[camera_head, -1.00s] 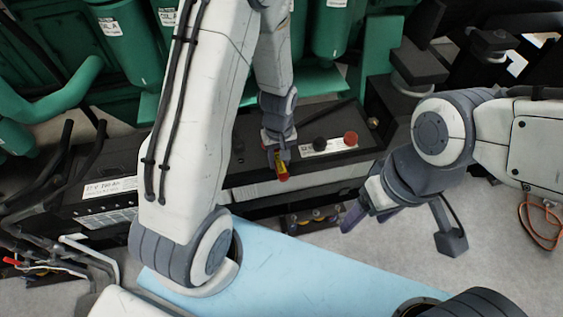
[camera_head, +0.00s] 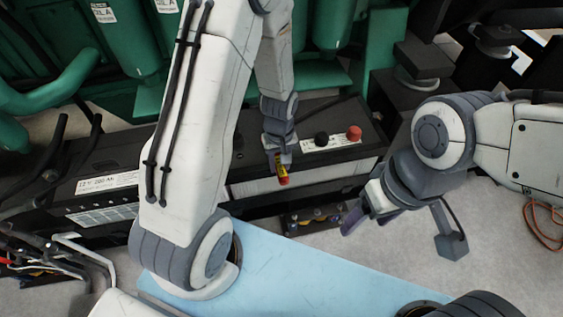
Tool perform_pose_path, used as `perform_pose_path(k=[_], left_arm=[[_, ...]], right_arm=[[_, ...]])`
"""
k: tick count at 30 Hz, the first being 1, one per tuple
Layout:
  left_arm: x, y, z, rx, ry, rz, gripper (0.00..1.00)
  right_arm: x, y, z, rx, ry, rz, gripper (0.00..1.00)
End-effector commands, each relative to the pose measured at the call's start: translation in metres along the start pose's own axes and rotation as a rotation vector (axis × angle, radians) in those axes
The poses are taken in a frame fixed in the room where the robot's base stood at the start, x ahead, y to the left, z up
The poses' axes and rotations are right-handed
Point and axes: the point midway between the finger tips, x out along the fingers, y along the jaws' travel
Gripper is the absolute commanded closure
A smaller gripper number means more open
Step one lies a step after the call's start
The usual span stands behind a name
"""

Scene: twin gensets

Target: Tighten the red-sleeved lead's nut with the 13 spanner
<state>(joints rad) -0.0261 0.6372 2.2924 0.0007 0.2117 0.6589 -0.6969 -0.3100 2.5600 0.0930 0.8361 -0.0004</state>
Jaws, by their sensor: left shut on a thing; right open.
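My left gripper (camera_head: 282,160) is shut on a small red-and-yellow piece (camera_head: 283,177), which points down in front of the black battery (camera_head: 252,150). I cannot tell from this view whether this piece is a spanner handle or a sleeved lead. The battery's top has a red cap (camera_head: 354,132) and a black cap (camera_head: 321,138), both right of the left gripper. My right gripper (camera_head: 366,219) is open and empty, in front of the battery's right end. No nut and no spanner jaw can be made out.
Green engine parts (camera_head: 115,35) stand behind the battery. Several cables (camera_head: 60,250) lie at the lower left, and an orange cord (camera_head: 540,222) hangs at the right. A low tray of small items (camera_head: 313,219) sits on the grey floor before the battery.

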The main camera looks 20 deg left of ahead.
Motion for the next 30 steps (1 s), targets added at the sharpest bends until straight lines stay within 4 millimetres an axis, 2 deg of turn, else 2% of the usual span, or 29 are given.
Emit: perform_pose_path(k=[17, 30], left_arm=[[0.001, -0.001, 0.003, 0.0, 0.0, 0.0, 1.0], [0.013, -0.001, 0.003, 0.0, 0.001, 0.0, 1.0]], right_arm=[[-0.001, 0.0, 0.0, 0.0, 0.0, 0.0, 0.28], [0.007, 0.001, 0.0, 0.0, 0.0, 0.0, 0.28]])
